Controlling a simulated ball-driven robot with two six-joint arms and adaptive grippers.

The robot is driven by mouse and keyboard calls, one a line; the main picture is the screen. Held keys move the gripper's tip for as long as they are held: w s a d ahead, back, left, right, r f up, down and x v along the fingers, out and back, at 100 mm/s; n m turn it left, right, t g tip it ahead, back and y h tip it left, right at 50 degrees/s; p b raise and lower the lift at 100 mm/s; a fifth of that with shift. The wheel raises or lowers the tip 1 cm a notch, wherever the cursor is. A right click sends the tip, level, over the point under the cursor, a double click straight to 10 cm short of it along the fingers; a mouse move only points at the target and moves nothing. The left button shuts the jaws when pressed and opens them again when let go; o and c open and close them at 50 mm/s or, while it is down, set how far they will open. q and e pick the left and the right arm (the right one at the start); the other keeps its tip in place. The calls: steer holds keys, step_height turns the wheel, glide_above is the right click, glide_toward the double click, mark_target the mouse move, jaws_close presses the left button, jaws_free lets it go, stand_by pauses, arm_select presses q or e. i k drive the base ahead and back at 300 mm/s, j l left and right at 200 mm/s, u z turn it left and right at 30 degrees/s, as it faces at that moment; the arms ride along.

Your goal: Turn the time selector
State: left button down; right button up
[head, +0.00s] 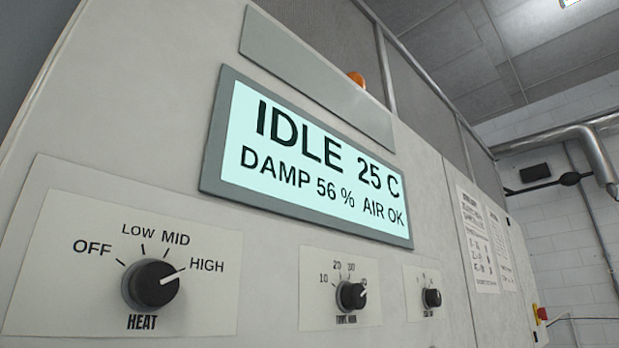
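The time selector (351,296) is a small black knob on a white plate in the lower middle of the head view. Marks 10, 20 and 30 are readable around it, and another mark at its right is too small to read. Its white pointer line aims up and right, towards that last mark. The label under it is blurred, perhaps a time in minutes. Neither of my grippers is in view, and nothing touches the knob.
The larger heat knob (152,285) at left points to HIGH. A smaller black knob (432,298) sits at right. The display (315,160) above reads IDLE, 25 C, DAMP 56 %, AIR OK. A red and yellow switch (541,313) is at far right. The panel front looks clear.

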mark_target(350, 297)
steer(key=i+l, duration=0.1)
steer(key=l, duration=0.65)
steer(key=i+l, duration=0.1)
steer(key=l, duration=0.65)
steer(key=i+l, duration=0.1)
steer(key=l, duration=0.7)
steer(key=i+l, duration=0.1)
steer(key=l, duration=0.65)
